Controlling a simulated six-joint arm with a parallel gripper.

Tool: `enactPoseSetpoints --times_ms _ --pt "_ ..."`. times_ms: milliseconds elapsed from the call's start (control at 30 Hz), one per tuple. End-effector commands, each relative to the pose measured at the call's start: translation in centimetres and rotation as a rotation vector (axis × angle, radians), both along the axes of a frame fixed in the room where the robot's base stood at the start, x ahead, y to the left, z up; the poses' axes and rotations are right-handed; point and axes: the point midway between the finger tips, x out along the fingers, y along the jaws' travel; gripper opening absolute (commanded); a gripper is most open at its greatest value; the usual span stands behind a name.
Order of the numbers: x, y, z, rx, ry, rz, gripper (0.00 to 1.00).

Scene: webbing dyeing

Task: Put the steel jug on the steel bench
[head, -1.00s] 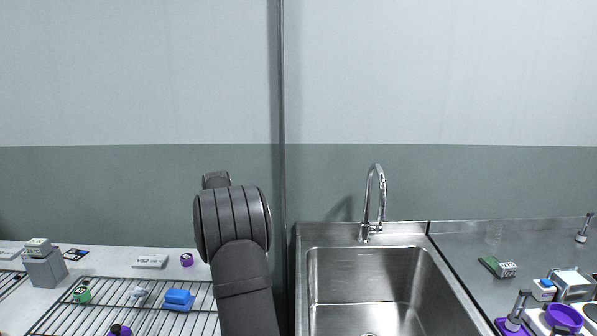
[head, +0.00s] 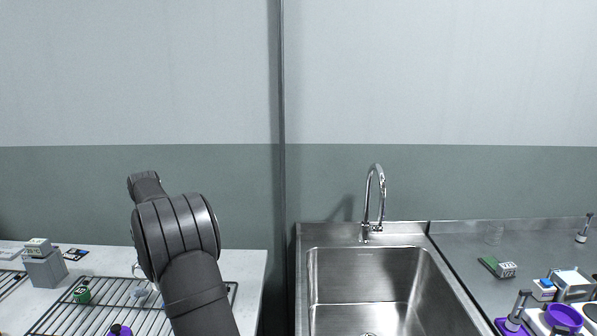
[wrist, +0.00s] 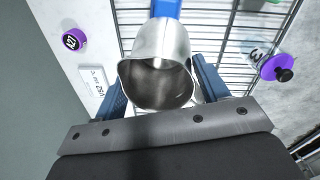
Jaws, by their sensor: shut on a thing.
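The steel jug (wrist: 160,48) is between the two blue fingers of my gripper (wrist: 162,86) in the wrist view, with its open mouth towards the camera. My gripper is shut on it. A blue part or object shows just beyond the jug; I cannot tell whether it belongs to the jug. In the head view my arm hides the gripper and nearly all of the jug. The jug is over or near the wire rack (head: 75,318); its height above it is unclear. The steel bench (head: 455,245) is at the right, beside the sink (head: 365,275).
A tall tap (head: 376,200) rises behind the sink. The bench holds a green-and-grey block (head: 498,267), a purple bowl (head: 563,318) and other small items at its front right. A grey box (head: 45,268) stands on the white table (head: 245,262).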

Motion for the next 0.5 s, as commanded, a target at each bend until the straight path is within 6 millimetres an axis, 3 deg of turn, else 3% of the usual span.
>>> enactPoseSetpoints --times_ms 200,500 --pt "-2.2 3.3 0.7 0.003 -0.005 0.171 0.20" --pt "-3.8 5.5 1.1 0.003 -0.008 0.298 0.20"
